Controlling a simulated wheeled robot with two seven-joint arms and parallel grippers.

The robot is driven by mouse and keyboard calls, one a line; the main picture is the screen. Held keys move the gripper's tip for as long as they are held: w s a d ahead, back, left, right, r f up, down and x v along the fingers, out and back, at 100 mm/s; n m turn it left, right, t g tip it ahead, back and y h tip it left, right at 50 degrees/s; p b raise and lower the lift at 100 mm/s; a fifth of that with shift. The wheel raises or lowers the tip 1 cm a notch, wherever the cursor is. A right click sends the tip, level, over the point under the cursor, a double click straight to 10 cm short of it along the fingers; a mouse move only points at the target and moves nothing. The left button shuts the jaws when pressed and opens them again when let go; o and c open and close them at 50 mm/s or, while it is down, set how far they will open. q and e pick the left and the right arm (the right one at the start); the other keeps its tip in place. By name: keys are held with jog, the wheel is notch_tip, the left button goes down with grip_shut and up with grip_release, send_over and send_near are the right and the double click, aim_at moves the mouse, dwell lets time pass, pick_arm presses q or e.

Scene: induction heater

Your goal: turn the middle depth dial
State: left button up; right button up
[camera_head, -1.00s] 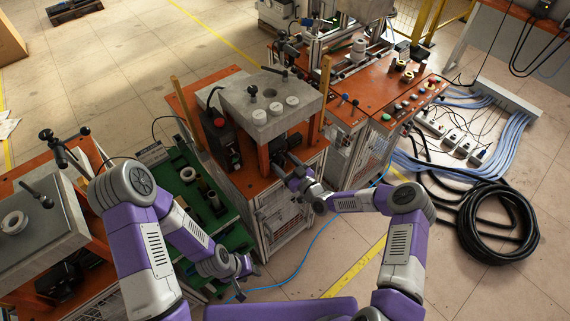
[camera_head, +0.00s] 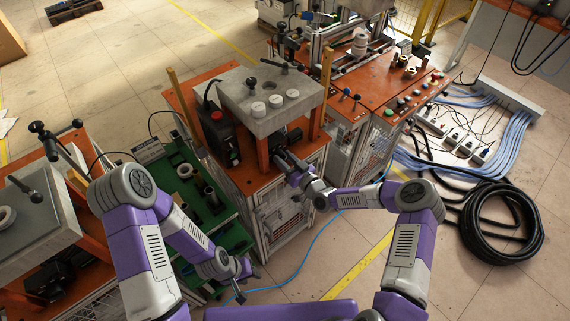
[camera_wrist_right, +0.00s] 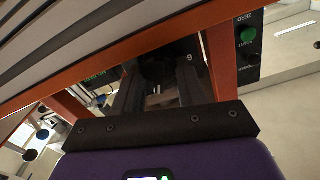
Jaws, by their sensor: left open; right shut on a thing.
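The induction heater (camera_head: 265,98) has a thick grey top plate on orange legs. My right gripper (camera_head: 281,157) reaches in under the front of this plate. In the right wrist view its two dark fingers (camera_wrist_right: 160,92) point into the shaded space under the plate and are shut on a dark round part, which I take to be the dial (camera_wrist_right: 158,68). My left gripper (camera_head: 240,279) is open and empty, low in front of the green bench, away from the heater.
Three white round caps (camera_head: 275,101) sit on the plate. A second orange workstation (camera_head: 385,80) stands right. A blue hose crosses the floor.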

jog(key=m+b, duration=0.2)
jog(key=shift+f+b, duration=0.25)
jog(key=shift+b, duration=0.15)
jog(key=shift+r+m+b, duration=0.15)
jog(key=shift+m+b, duration=0.95)
jog(key=shift+m, duration=0.1)
jog(key=o, duration=1.1)
jog(key=shift+c, duration=0.2)
